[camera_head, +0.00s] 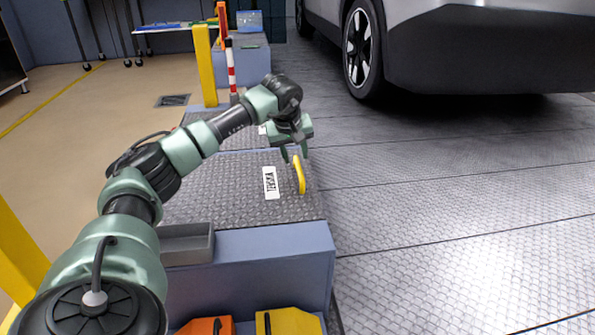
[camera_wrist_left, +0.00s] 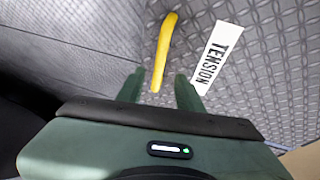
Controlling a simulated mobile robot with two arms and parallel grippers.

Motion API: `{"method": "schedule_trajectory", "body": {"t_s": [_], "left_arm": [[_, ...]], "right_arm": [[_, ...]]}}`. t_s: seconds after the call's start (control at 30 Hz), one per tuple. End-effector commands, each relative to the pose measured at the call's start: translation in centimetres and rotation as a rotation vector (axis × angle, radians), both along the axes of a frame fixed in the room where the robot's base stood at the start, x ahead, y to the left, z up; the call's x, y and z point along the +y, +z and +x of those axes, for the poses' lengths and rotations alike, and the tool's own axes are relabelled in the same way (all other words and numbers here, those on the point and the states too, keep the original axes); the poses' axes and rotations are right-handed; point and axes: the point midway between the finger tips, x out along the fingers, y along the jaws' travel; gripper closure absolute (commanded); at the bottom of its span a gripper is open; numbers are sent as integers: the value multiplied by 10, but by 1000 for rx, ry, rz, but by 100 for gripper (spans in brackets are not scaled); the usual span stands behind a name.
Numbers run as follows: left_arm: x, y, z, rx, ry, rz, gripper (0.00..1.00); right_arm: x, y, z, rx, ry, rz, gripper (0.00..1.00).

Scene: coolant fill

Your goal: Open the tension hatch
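The tension hatch (camera_head: 225,185) is a dark, diamond-patterned plate lying flat on top of a blue-grey box. A white label (camera_head: 270,183), which reads TENSION in the left wrist view (camera_wrist_left: 216,58), lies on it. Beside the label is a yellow bar handle (camera_head: 299,174), near the plate's right edge. My left gripper (camera_head: 295,154) is open just above the far end of the handle. In the left wrist view, the handle (camera_wrist_left: 164,45) runs to between the open fingertips (camera_wrist_left: 159,84), with gaps on both sides. My right gripper is out of view.
A grey open tray (camera_head: 187,245) is at the box's near left. Orange (camera_head: 207,326) and yellow (camera_head: 288,322) cases sit below the box's front. Yellow posts (camera_head: 204,65) stand behind and at lower left. A car (camera_head: 460,50) stands at upper right; the floor between is clear.

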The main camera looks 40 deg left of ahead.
Motion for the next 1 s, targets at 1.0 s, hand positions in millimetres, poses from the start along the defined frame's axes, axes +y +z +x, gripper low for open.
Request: {"method": "schedule_trajectory", "body": {"t_s": [1.0], "left_arm": [[8, -46, 19, 0, 0, -3, 100]], "right_arm": [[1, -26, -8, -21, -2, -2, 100]]}}
